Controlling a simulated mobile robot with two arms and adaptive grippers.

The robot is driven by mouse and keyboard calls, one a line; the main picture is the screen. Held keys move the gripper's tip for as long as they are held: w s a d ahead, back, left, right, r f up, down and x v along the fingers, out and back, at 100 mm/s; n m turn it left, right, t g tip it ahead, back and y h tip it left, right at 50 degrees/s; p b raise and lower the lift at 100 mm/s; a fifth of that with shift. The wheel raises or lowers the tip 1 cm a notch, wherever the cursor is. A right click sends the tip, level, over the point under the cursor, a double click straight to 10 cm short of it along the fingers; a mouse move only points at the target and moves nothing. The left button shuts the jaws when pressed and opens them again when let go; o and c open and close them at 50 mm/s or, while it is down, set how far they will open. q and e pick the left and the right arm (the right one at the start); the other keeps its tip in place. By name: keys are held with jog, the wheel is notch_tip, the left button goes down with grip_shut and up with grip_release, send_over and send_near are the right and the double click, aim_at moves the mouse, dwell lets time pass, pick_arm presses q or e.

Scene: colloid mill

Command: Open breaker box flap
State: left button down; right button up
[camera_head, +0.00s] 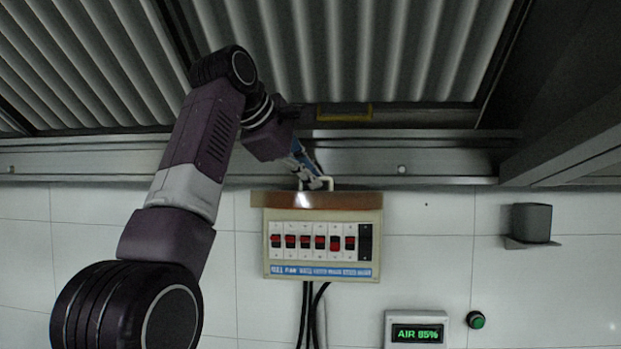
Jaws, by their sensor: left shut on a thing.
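The breaker box (272,258) is a cream box on the white tiled wall, a little right of the middle. Its front shows a row of several red and black switches with a blue label strip below. The brownish flap (280,200) is at the box's top edge, swung up and seen nearly edge-on, so the switches are uncovered. My left gripper (316,182) is at the flap's upper side, shut on it near a pale handle-like piece. The fingertips are small and partly hidden there. My right gripper is out of view.
Black cables (306,310) hang below the box. A display reading AIR 85% (417,333) and a green button (475,320) are at lower right. A dark block on a bracket (531,223) juts from the wall at right. A metal ledge and corrugated shutters lie above the box.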

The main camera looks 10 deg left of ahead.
pick_arm(q)
jog(key=shift+w, duration=0.15)
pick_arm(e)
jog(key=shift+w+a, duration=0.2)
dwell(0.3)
pick_arm(q)
jog(key=c, duration=2.1)
grip_release()
jog(key=shift+w, duration=0.2)
jog(key=shift+s+r, duration=0.15)
jog(key=shift+s, duration=0.05)
jog(key=v, duration=1.1)
jog(key=shift+a+r, duration=0.2)
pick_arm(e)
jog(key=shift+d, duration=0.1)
pick_arm(q)
jog(key=shift+s, duration=0.15)
